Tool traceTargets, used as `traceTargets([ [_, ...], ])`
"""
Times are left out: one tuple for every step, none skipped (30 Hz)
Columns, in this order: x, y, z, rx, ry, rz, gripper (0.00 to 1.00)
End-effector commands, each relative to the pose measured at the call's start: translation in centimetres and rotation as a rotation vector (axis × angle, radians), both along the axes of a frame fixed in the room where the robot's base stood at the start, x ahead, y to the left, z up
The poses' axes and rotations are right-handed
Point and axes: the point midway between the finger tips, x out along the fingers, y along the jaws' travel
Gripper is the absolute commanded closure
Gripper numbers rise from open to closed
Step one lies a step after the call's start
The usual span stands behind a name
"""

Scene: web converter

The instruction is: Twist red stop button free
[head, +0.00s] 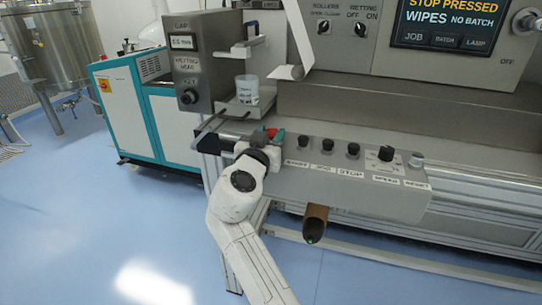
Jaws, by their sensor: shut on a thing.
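The red stop button (271,132) shows as a small red patch at the left end of the grey control box (330,180). My gripper (268,137) is at that end of the box, shut on the red button. My white arm reaches up to it from below, and the wrist covers much of the grip. The screen (440,25) above reads "STOP PRESSED, WIPES NO BATCH".
Several black knobs (327,145) stand along the box top, right of my gripper. A beaker (247,89) sits on a small shelf above it. A brown tube (316,222) sticks out below the box. Blue floor (90,220) is clear at left.

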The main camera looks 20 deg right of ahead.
Motion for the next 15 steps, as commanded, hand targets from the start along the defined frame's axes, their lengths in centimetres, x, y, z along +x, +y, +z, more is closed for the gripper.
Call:
traceTargets([
  [0.09, 0.13, -0.89, 0.0, -0.001, -0.026, 0.89],
  [0.13, 0.15, -0.83, 0.0, -0.001, -0.042, 0.89],
  [0.14, 0.16, -0.85, 0.0, 0.0, -0.064, 0.89],
  [0.15, 0.19, -0.76, 0.0, 0.0, -0.08, 0.89],
  [0.15, 0.21, -0.73, 0.0, 0.0, -0.094, 0.89],
  [0.17, 0.23, -0.7, 0.001, 0.001, -0.114, 0.89],
  [0.21, 0.26, -0.68, 0.0, 0.002, -0.126, 0.89],
  [0.19, 0.26, -0.66, 0.0, 0.002, -0.14, 0.89],
  [0.22, 0.28, -0.57, -0.001, 0.001, -0.156, 0.89],
  [0.22, 0.27, -0.59, -0.001, 0.002, -0.168, 0.89],
  [0.24, 0.28, -0.56, -0.001, 0.002, -0.179, 0.89],
  [0.25, 0.27, -0.49, 0.001, 0.002, -0.192, 0.89],
  [0.25, 0.28, -0.49, 0.0, 0.003, -0.202, 0.89],
  [0.27, 0.29, -0.49, 0.0, 0.003, -0.21, 0.89],
  [0.27, 0.28, -0.42, 0.0, 0.003, -0.22, 0.89],
])
